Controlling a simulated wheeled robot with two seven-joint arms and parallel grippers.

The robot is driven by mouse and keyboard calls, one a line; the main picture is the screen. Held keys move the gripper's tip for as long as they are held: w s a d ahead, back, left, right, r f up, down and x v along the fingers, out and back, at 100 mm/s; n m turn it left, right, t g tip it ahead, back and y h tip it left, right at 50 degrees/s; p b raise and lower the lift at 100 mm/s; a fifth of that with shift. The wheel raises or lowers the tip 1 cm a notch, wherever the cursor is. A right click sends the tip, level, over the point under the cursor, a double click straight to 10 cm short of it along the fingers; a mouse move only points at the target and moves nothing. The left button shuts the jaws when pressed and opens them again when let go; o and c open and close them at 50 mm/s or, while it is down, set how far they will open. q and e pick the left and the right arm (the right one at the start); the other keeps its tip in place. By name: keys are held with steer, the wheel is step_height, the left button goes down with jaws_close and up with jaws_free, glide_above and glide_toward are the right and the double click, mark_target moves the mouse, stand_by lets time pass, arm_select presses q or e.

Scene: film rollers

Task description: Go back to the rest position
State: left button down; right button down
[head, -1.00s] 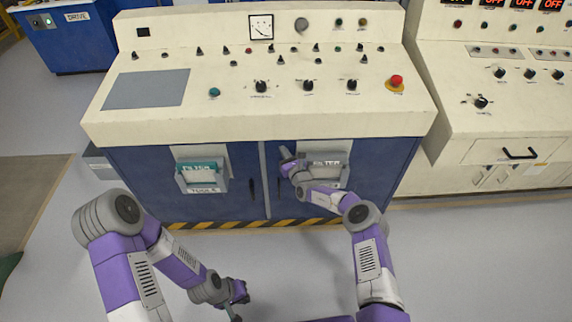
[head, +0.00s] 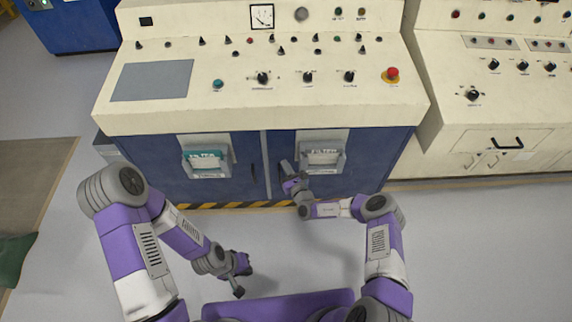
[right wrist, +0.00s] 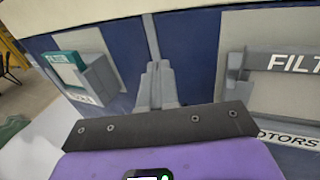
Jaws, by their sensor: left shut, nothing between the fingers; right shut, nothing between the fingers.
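My left gripper (head: 240,290) is in the lower left of the head view, low over the grey floor and clear of the console. It is shut and empty. My right gripper (head: 286,168) is in front of the console's blue doors, just left of the right filter box (head: 322,157). It is shut with nothing in it. In the right wrist view its closed fingers (right wrist: 157,85) point at the blue front, between the two filter boxes. I cannot tell the exact gap between the fingertips and the doors.
The cream and blue console (head: 270,112) stands ahead, with knobs and a red button (head: 392,73) on top. The left filter box (head: 206,160) has a teal top. A second cream console (head: 490,115) stands at the right. Open floor (head: 470,255) lies at the lower right.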

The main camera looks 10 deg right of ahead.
steer(key=shift+s, duration=0.35)
steer(key=s+a+n+g+y, duration=0.7)
steer(key=s+a+n, duration=0.2)
steer(key=s+a, duration=0.15)
steer(key=s+a+f+n+g, duration=0.2)
steer(key=s+n+g, duration=0.65)
steer(key=s, duration=0.55)
steer(key=s+d+r+n+g+h, duration=0.1)
steer(key=s+d+n+h, duration=0.7)
steer(key=s+d+n, duration=0.4)
steer(key=d, duration=0.3)
steer(key=shift+s+r, duration=0.15)
steer(key=shift+s, duration=0.05)
